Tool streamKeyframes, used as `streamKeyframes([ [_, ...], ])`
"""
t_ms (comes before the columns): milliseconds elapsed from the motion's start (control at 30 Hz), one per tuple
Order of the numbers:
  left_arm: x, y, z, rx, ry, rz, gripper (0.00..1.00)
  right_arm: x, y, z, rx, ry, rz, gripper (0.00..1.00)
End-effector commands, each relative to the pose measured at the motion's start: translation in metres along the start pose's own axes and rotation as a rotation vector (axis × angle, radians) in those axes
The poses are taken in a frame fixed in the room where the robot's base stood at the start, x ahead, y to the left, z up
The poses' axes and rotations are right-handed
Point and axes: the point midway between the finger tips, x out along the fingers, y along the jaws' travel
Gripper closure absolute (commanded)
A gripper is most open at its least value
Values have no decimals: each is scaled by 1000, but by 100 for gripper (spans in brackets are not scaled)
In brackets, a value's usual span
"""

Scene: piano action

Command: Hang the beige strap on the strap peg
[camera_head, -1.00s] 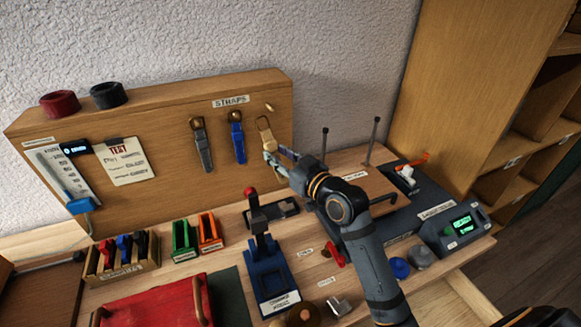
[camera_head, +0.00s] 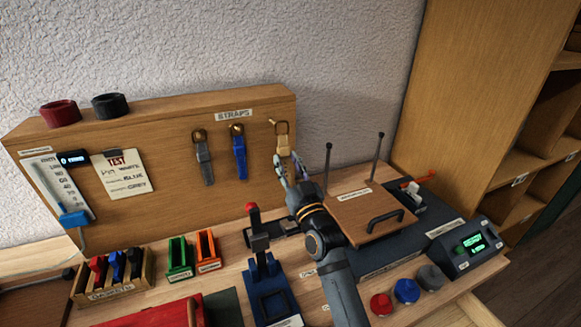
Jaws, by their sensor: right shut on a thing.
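The beige strap (camera_head: 283,143) hangs upright against the wooden board at the right end of the strap row, its brass buckle at the top. The strap peg (camera_head: 272,121) shows as a small brass tip at the buckle's upper left. I cannot tell whether the buckle is around the peg or just beside it. My right gripper (camera_head: 289,166) is shut on the lower part of the beige strap, and its fingers hide the strap's end. My left gripper is not in view.
A grey strap (camera_head: 205,162) and a blue strap (camera_head: 239,157) hang to the left under the STRAPS label (camera_head: 234,114). Two upright dark rods (camera_head: 327,165) rise behind a wooden lidded box (camera_head: 357,215) at right.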

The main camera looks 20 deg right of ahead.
Motion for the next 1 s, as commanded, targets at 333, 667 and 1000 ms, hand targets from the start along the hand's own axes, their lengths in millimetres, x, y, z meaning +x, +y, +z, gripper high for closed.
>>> streamKeyframes([
  [333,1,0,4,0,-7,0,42,23,0,10,0,0,-1,99],
  [667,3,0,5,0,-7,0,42,44,0,18,1,1,0,99],
  [1000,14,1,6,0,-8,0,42,60,0,32,1,0,0,99],
])
